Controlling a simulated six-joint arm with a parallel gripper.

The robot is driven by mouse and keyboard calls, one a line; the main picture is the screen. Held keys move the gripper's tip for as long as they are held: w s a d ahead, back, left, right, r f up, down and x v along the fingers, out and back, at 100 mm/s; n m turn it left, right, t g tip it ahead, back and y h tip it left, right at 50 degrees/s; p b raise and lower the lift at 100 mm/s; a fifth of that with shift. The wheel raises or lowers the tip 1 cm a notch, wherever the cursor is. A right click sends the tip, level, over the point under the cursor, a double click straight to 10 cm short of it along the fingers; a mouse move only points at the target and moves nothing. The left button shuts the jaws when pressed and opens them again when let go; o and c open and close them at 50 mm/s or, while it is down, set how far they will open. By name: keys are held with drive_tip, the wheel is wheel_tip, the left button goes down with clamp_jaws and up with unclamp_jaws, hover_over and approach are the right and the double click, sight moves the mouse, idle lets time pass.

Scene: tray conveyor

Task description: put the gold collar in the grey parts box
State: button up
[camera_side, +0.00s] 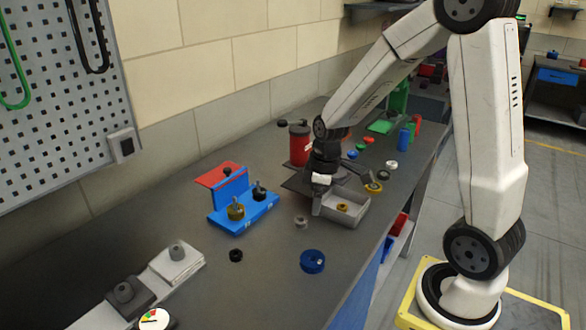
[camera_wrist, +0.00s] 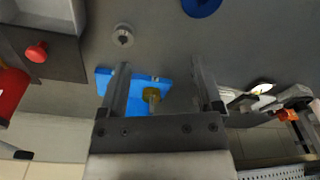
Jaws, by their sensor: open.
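The grey parts box (camera_side: 357,215) is an open tray on the bench, and a small gold ring (camera_side: 342,207) lies inside it. Another gold ring (camera_side: 373,187) lies just beyond the box's right end. A third gold round piece (camera_side: 236,211) sits around a post on the blue fixture (camera_side: 246,214); it also shows in the wrist view (camera_wrist: 152,93). I cannot tell which of them is the gold collar. My gripper (camera_side: 341,193) is open and empty, beside and partly over the box. In the wrist view its fingers (camera_wrist: 163,85) are wide apart. The box's corner (camera_wrist: 68,17) shows there, its inside mostly out of frame.
A red cylinder (camera_side: 299,145) stands behind my gripper. A grey ring (camera_side: 301,222), a black ring (camera_side: 236,255) and a blue round piece (camera_side: 312,261) lie in front. Several coloured parts lie farther along the bench.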

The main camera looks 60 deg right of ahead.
drive_tip(key=s+a+m+t, duration=0.1)
drive_tip(key=s+a+m, duration=0.3)
drive_tip(key=a, duration=0.5)
drive_tip(key=shift+s+a+f+m+t+h, duration=0.15)
drive_tip(key=shift+s+a+m+t+h, duration=0.2)
drive_tip(key=shift+s, duration=0.2)
drive_tip(key=shift+c, duration=0.2)
